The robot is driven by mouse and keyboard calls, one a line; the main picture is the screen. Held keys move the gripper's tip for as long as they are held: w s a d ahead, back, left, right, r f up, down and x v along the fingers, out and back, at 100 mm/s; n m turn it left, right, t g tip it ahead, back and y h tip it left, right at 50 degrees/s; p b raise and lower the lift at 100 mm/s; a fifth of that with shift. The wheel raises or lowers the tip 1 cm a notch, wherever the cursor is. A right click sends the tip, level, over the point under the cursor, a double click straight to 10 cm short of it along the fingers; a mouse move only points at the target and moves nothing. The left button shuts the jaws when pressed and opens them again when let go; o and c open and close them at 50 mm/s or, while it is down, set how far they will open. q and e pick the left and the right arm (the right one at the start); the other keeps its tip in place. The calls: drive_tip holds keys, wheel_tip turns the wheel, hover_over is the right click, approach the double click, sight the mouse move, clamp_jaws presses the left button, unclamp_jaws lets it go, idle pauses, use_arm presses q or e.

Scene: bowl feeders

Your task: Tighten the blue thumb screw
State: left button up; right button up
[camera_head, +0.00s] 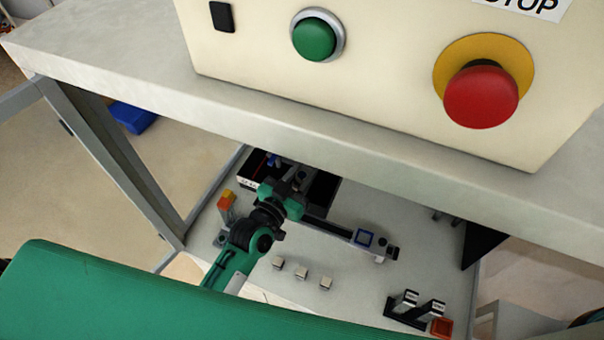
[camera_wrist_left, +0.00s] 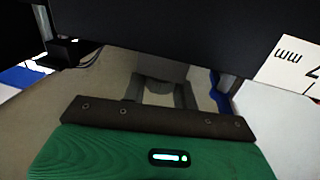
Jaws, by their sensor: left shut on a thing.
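My left gripper (camera_head: 297,180) is below the tabletop, at the dark unit on the lower shelf. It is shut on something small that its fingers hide. A blue part (camera_wrist_left: 219,95) also shows right of the fingers in the left wrist view. My right gripper is not in view.
The tabletop (camera_head: 110,85) overhangs the work area and carries a box with a green button (camera_head: 314,38) and a red stop button (camera_head: 481,95).

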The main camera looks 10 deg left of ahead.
use_arm(q)
drive_tip(key=shift+m+g+h+b, duration=0.8)
drive_tip(key=shift+m+h+b, duration=0.3)
drive_tip(key=shift+h+b, duration=0.4)
drive_tip(key=m+g+h+b, duration=0.2)
drive_tip(key=b, duration=0.1)
drive_tip(key=shift+r+h+b, duration=0.1)
drive_tip(key=shift+h+b, duration=0.2)
drive_tip(key=shift+h, duration=0.1)
drive_tip(key=o, duration=0.9)
drive_tip(key=shift+o, duration=0.2)
drive_tip(key=shift+a, duration=0.1)
